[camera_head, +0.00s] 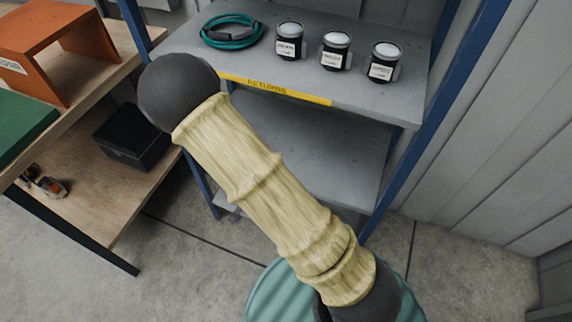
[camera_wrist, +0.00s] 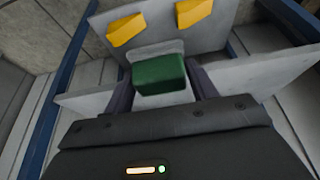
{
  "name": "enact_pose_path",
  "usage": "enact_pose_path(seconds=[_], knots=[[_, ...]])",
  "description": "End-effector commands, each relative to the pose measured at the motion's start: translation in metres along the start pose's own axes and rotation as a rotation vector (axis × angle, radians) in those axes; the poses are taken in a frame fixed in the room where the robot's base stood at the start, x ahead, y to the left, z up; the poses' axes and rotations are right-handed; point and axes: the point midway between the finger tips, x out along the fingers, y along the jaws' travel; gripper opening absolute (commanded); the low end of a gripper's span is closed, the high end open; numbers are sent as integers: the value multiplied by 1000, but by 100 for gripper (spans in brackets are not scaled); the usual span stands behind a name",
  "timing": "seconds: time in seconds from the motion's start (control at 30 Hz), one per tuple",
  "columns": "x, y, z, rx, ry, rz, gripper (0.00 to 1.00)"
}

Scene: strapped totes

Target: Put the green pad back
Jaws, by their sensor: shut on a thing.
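The green pad (camera_wrist: 160,76) is a small dark green block in the middle of the wrist view. My gripper (camera_wrist: 161,88) has one dark finger on each side of it and is shut on it. Pale grey panels lie beyond and on both sides of the pad, and a lighter grey patch shows just behind it. I cannot tell whether the pad touches them. In the head view my arm crosses the middle, and neither the gripper nor the held pad shows there.
A grey shelf (camera_head: 385,110) labelled RETURNS holds a teal cable coil (camera_head: 231,31) and three labelled jars (camera_head: 335,50). At left, a wooden bench carries an orange stand (camera_head: 45,38) and a green mat (camera_head: 22,125); a black box (camera_head: 135,137) sits below. Yellow pieces (camera_wrist: 124,29) show in the wrist view.

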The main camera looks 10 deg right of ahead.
Motion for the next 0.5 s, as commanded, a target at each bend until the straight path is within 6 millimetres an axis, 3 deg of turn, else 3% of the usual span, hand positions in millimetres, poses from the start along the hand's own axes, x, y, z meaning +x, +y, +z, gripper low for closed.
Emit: enact_pose_path(seconds=[0.5], knots=[[40,2,-96,5,2,2,32]])
